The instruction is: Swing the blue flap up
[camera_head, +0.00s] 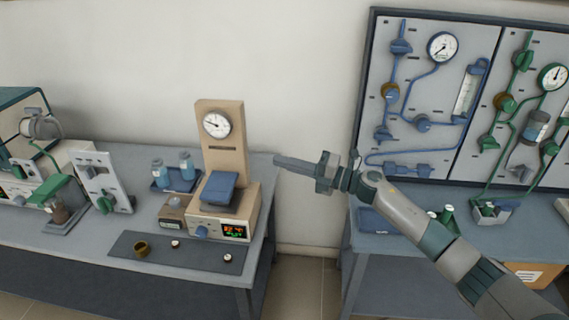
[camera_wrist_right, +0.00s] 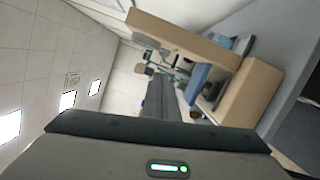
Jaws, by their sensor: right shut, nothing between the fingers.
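The blue flap (camera_head: 220,186) sits on the front of a beige instrument (camera_head: 221,140) with a round dial, on the left bench. The flap lies tilted over the instrument's base, above a dark opening. In the right wrist view the blue flap (camera_wrist_right: 197,82) shows beside the beige column (camera_wrist_right: 185,40). My right gripper (camera_head: 279,160) is shut and empty. In the head view it appears to the right of the instrument, above the flap's height and apart from it. Its fingers also show in the right wrist view (camera_wrist_right: 166,88). My left gripper is not in view.
Two blue bottles in a tray (camera_head: 162,186) stand left of the instrument. A dark mat (camera_head: 180,251) with small parts lies in front. A panel with gauges (camera_head: 420,110) stands on the right bench (camera_head: 385,233). A gap separates the benches.

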